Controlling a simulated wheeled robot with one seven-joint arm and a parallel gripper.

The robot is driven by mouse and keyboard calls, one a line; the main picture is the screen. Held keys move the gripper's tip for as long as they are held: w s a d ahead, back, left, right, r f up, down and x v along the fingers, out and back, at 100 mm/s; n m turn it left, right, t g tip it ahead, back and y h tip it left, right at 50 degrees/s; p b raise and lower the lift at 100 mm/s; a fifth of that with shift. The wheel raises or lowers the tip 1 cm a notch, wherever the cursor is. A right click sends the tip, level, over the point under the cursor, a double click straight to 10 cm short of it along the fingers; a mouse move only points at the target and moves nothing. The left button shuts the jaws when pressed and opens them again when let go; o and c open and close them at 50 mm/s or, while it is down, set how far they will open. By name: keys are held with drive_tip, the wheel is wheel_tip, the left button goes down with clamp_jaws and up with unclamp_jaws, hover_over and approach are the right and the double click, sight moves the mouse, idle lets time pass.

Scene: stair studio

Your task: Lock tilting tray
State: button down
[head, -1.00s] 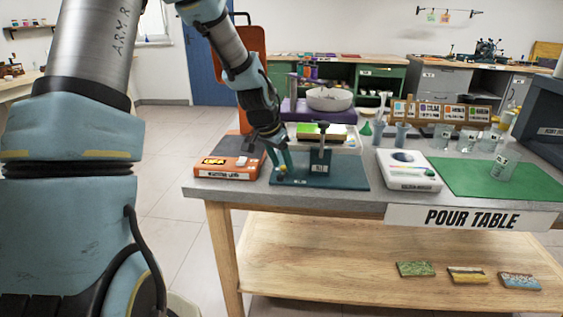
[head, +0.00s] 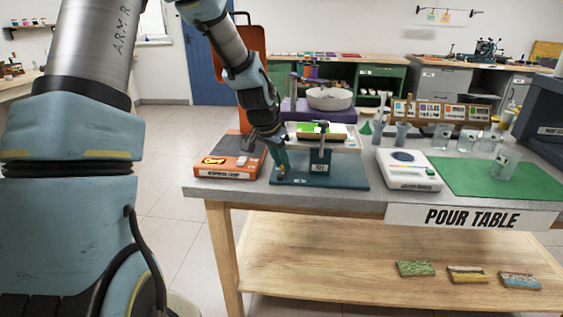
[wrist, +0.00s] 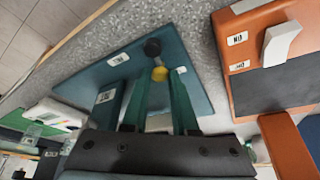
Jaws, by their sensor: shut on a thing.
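The teal base plate (head: 340,178) of a bench device lies on the near side of the pour table, and it also shows in the wrist view (wrist: 95,73). A dark upright block (head: 320,160) with a label stands on it. Behind it is a pale tray with a green panel (head: 308,128); I cannot tell its tilt. My gripper (head: 281,172) is low over the plate's left end. In the wrist view its teal fingers are shut on a small yellow knob (wrist: 160,73), with a black round end (wrist: 152,48) just beyond it.
An orange device (head: 228,163) sits close to the left of the plate. A white scale-like device (head: 408,170) and a green mat (head: 485,178) with clear cups are to the right. The table's front edge (head: 300,196) is near.

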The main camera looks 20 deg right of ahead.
drive_tip(key=shift+f+n+b, duration=0.1)
drive_tip(key=shift+n+b, duration=0.35)
drive_tip(key=shift+n, duration=0.15)
drive_tip(key=shift+a+n+t, duration=0.2)
drive_tip(key=shift+n+t, duration=0.3)
drive_tip(key=shift+n, duration=0.2)
drive_tip(key=c, duration=0.7)
unclamp_jaws()
drive_tip(key=v, duration=0.3)
drive_tip(key=b+v, duration=0.1)
drive_tip(key=v, duration=0.7)
drive_tip(key=shift+w+d, duration=0.1)
drive_tip(key=shift+d, duration=0.15)
